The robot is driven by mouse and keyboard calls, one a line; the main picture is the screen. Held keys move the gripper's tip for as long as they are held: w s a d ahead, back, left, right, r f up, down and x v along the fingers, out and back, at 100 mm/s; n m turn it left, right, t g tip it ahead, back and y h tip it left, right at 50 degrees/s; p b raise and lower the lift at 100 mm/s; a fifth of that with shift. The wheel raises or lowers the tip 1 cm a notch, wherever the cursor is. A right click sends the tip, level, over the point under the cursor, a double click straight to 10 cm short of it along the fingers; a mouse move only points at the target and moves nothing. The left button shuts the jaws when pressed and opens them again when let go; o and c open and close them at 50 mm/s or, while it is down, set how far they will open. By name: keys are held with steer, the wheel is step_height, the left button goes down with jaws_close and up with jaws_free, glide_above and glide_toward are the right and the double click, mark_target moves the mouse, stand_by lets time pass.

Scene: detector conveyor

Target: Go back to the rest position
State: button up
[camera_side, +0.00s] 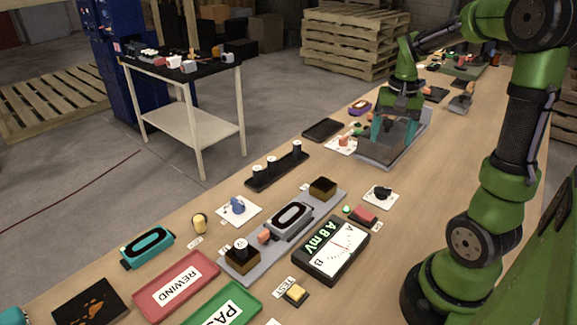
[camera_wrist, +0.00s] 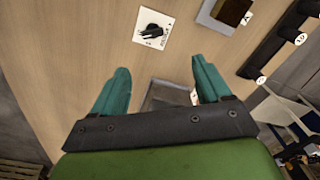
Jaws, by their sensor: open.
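My gripper (camera_side: 386,130) hangs above the far part of the long table (camera_side: 420,180), over a grey tray (camera_side: 392,150) in the side view. In the wrist view my gripper (camera_wrist: 158,82) shows two teal fingers spread wide apart with nothing between them. Part of a grey tray (camera_wrist: 168,92) shows beyond the fingers. A black rotary knob on a white plate (camera_wrist: 152,29) lies on the wooden surface ahead of the fingers, apart from them.
The meter (camera_side: 331,248), red REWIND tray (camera_side: 176,284), green tray (camera_side: 224,305) and black three-post rack (camera_side: 276,170) stand on the near table. A side table (camera_side: 185,65) stands beyond, at the left. Bare wood lies right of the meter.

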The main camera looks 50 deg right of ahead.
steer(key=w+a+r+n+t, duration=0.1)
steer(key=a, duration=0.5)
steer(key=a+r+n+t, duration=0.2)
steer(key=a, duration=0.5)
steer(key=shift+w+n+t, duration=0.3)
steer(key=shift+w, duration=0.05)
steer(key=shift+o, duration=1)
steer(key=s+a+r+n+t+y, duration=0.1)
steer(key=a+n, duration=0.1)
steer(key=a, duration=0.3)
steer(key=s+a+r+n+t+y, duration=0.1)
steer(key=s+a+r+n+t, duration=0.1)
steer(key=a, duration=0.4)
steer(key=shift+s+a, duration=0.3)
steer(key=shift+o, duration=1.2)
steer(key=shift+w+a+f+g, duration=0.1)
steer(key=shift+a+f+g, duration=0.05)
steer(key=shift+f+g, duration=0.15)
steer(key=w+a+r+m+g+y, duration=0.1)
steer(key=w+a+m+g, duration=0.15)
steer(key=w+m, duration=0.45)
steer(key=w+a+m+g+y, duration=0.2)
steer(key=w+m+g, duration=0.2)
steer(key=w+m, duration=0.3)
steer(key=x, duration=0.9)
steer(key=shift+w+d+f, duration=0.15)
steer(key=shift+d+f, duration=0.05)
steer(key=shift+r, duration=0.1)
